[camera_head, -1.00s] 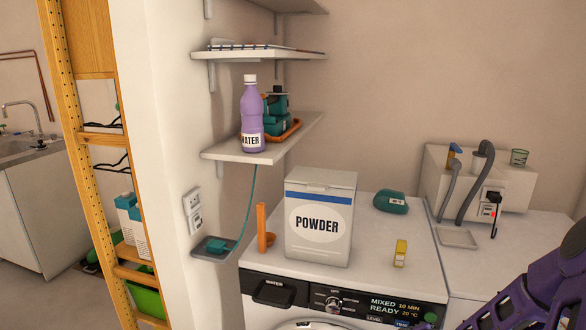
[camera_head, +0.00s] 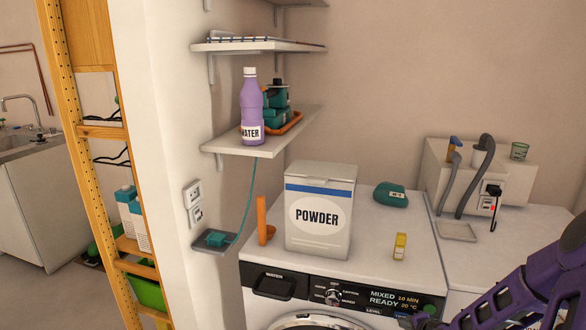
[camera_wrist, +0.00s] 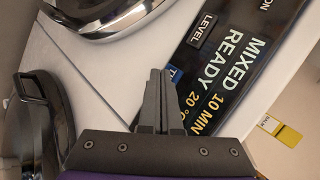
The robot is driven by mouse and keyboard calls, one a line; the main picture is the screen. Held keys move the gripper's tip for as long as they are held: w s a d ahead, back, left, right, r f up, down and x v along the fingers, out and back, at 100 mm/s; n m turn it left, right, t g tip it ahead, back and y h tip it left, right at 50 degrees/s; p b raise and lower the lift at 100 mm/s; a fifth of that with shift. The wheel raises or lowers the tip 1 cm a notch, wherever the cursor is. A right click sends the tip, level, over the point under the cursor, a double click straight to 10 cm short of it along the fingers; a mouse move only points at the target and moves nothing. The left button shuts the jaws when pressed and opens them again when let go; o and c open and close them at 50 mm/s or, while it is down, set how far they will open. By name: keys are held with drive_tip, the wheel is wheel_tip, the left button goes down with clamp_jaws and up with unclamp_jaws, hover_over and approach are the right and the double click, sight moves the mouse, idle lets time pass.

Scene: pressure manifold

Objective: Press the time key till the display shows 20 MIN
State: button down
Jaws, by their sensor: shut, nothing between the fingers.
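The washing machine's display (camera_head: 395,301) reads MIXED, READY, 10 MIN and 20 °C. It also shows in the wrist view (camera_wrist: 222,85), turned on its side. A LEVEL label (camera_wrist: 202,30) sits on the black panel. Beside it is a blue-marked label (camera_wrist: 172,73) starting with T, mostly hidden by my fingers. My gripper (camera_wrist: 160,75) is shut and empty, its tips over or just in front of that label. I cannot tell whether they touch the panel. In the head view my gripper (camera_head: 418,319) is at the panel's lower right, only partly seen.
A program dial (camera_head: 333,297) and the drawer (camera_head: 272,286) are left on the panel. The round door (camera_wrist: 105,15) is near my fingers. A POWDER box (camera_head: 319,215), a yellow item (camera_head: 399,246) and a green item (camera_head: 390,194) stand on the machine top.

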idle(0.7)
drive_tip(key=shift+s+a, duration=0.15)
drive_tip(key=shift+s, duration=0.3)
drive_tip(key=s+a, duration=0.1)
drive_tip(key=s, duration=0.4)
drive_tip(key=shift+s+a, duration=0.3)
drive_tip(key=shift+s, duration=0.1)
idle(0.4)
